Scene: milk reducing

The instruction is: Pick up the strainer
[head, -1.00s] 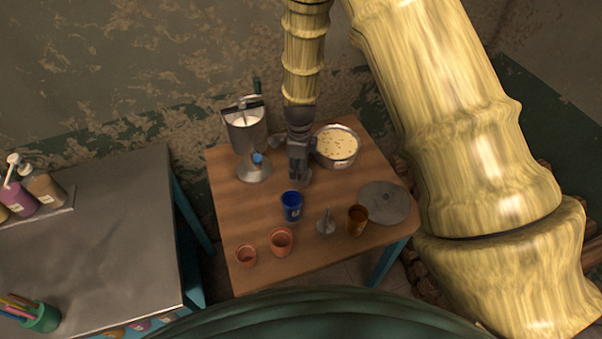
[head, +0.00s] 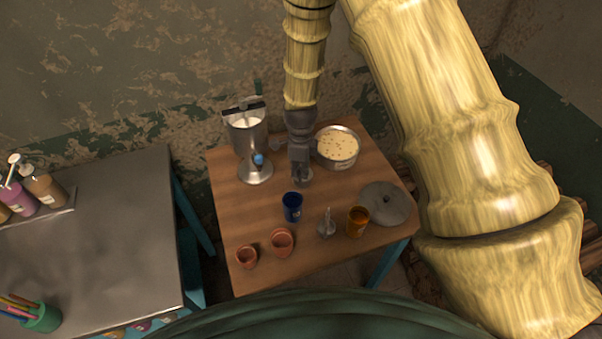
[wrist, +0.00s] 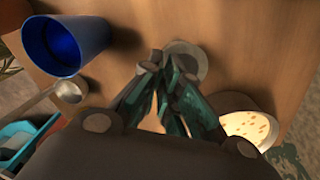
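My gripper (head: 301,178) points down over the wooden table, behind the blue cup and left of the milk pot. In the wrist view its dark green fingers (wrist: 166,78) are close together; whether they touch or hold anything is unclear. A round grey metal piece (wrist: 188,60) lies just beyond the fingertips, partly hidden; it may be the strainer, but I cannot confirm it. A small metal utensil with an upright handle (head: 326,228) stands apart, between the blue and amber cups. Its bowl and handle appear in the wrist view (wrist: 68,92).
The blue cup (head: 292,208) stands close in front of my gripper. The milk pot (head: 354,161), tall metal can (head: 246,140), amber cup (head: 357,222), grey lid (head: 388,205) and two terracotta cups (head: 282,242) surround it. Bare wood (head: 240,212) shows at the table's left.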

